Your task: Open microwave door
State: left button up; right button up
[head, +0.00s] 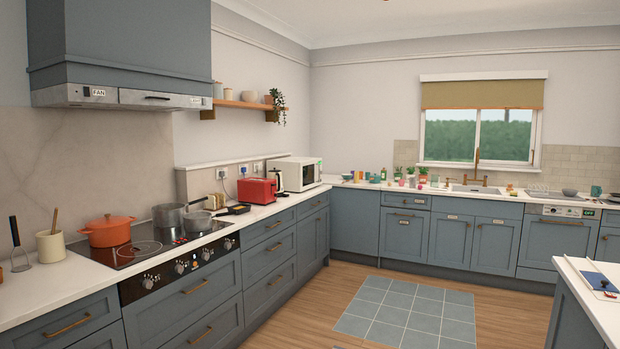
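The microwave (295,173) is a white box on the counter toward the far corner, right of the red toaster. Its dark front faces right, into the room, and is seen at a steep angle. The door looks shut, though it is small at this distance. Neither of my grippers is in the head view.
A kettle (277,181) and a red toaster (257,191) stand on the counter (232,219) before the microwave. An orange pot (106,231) and grey pans are on the hob. A tiled mat (408,312) lies on open wooden floor. An island (590,300) stands at right.

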aim_at(307, 169)
jog(key=i+z, duration=0.2)
jog(key=i, duration=3.15)
jog(key=i+l, duration=0.1)
jog(key=i, duration=2.8)
jog(key=i+u, duration=0.1)
jog(key=i, duration=1.35)
jog(key=l, duration=0.05)
